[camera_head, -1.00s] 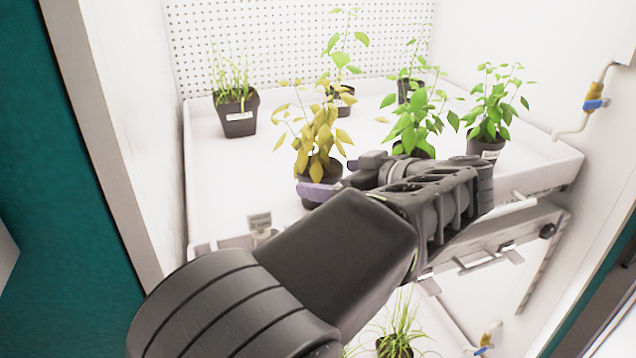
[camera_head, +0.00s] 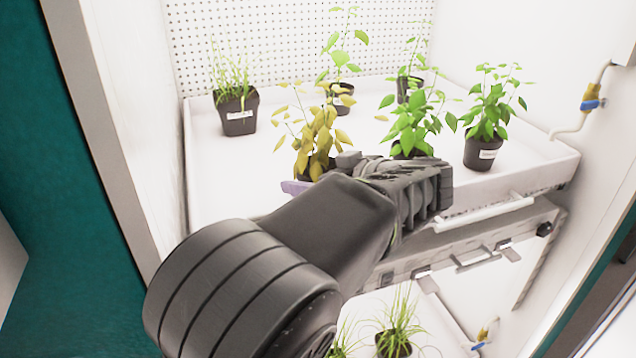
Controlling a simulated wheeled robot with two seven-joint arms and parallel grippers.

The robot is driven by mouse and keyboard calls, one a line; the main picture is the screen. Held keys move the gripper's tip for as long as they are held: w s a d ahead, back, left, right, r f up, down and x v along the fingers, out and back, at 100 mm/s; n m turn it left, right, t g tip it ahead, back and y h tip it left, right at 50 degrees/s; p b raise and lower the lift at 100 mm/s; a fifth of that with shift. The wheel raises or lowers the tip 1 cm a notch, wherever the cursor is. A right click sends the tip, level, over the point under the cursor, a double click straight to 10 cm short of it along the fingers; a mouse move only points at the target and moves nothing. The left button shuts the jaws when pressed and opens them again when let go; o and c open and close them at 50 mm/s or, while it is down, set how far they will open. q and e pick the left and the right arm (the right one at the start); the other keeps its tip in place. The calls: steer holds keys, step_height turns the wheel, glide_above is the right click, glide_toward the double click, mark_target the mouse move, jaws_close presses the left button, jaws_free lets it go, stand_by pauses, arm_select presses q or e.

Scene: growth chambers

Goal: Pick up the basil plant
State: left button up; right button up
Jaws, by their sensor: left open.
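Several potted leafy plants stand on the white tray (camera_head: 225,165); their labels are too small to read, so I cannot tell which is the basil plant. A yellow-leaved plant (camera_head: 318,132) is at the front, its dark pot mostly hidden behind my left gripper. A green leafy plant (camera_head: 413,122) stands just right of it, its pot partly hidden. Another green leafy plant (camera_head: 490,110) stands at the right in a labelled black pot. My left gripper (camera_head: 322,174) is open, its fingers close in front of the yellow plant's pot; contact cannot be told. My right gripper is out of view.
A grass-like plant (camera_head: 236,95) stands at the back left, and two thin green plants (camera_head: 342,70) (camera_head: 411,65) at the back. White chamber walls close in both sides. A lower shelf holds grassy plants (camera_head: 398,320). A pipe with a blue-handled valve (camera_head: 592,104) is on the right wall.

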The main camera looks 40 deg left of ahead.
mark_target(317, 123)
arm_select(q)
steer(key=shift+c, duration=0.6)
steer(key=c, duration=1.6)
steer(key=shift+r, duration=0.1)
step_height(317, 123, up, 10)
steer(key=shift+f, duration=0.1)
